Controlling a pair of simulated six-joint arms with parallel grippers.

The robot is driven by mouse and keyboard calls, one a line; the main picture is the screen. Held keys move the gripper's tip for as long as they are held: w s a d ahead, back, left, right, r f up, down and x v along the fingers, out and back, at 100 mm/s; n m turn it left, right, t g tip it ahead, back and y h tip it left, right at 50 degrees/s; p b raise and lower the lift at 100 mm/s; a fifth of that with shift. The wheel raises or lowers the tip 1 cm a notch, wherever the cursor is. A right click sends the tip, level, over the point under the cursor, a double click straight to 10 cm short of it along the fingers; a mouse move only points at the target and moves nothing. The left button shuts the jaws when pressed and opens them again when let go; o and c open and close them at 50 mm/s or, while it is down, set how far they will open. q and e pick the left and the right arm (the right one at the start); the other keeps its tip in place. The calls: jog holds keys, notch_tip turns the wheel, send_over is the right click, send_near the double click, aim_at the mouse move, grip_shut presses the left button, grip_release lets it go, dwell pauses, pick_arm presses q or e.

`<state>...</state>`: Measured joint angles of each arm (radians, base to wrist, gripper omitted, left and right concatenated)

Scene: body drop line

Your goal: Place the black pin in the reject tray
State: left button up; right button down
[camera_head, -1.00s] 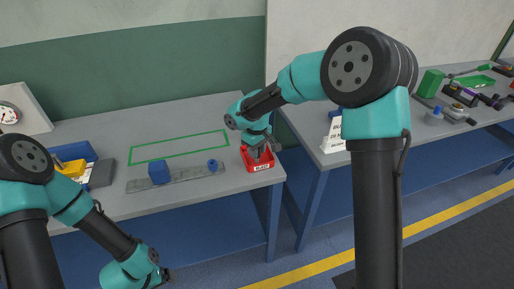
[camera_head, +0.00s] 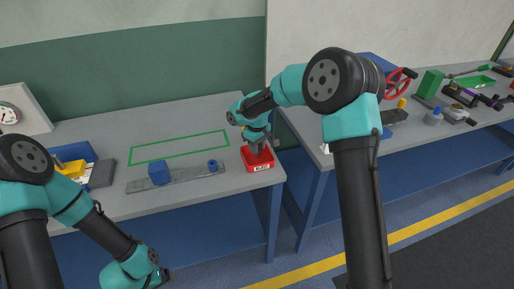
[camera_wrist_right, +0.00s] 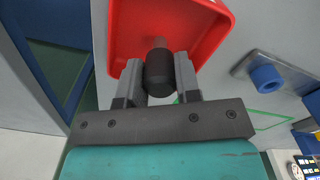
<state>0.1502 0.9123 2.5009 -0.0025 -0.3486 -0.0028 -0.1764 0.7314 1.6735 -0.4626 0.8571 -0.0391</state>
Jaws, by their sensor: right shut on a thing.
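The black pin (camera_wrist_right: 159,72) is between the fingers of my right gripper (camera_wrist_right: 160,75), which is shut on it. The pin is hidden there. I cannot tell whether the pin touches the tray floor. My left gripper (camera_head: 160,277) hangs low in front of the table; its fingers are barely visible.
A grey rail (camera_head: 190,177) on the table carries a blue block (camera_head: 158,173) and a blue ring (camera_head: 213,164). A green outlined area (camera_head: 180,146) behind it is empty. A blue bin (camera_head: 70,152) with yellow parts stands at the left. A second table with tools is at the right.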

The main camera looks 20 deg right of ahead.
jog(key=shift+f, duration=0.3)
jog(key=shift+f, duration=0.1)
jog(key=c, duration=0.8)
grip_release()
notch_tip(320, 180, up, 12)
jog(key=shift+r, duration=0.1)
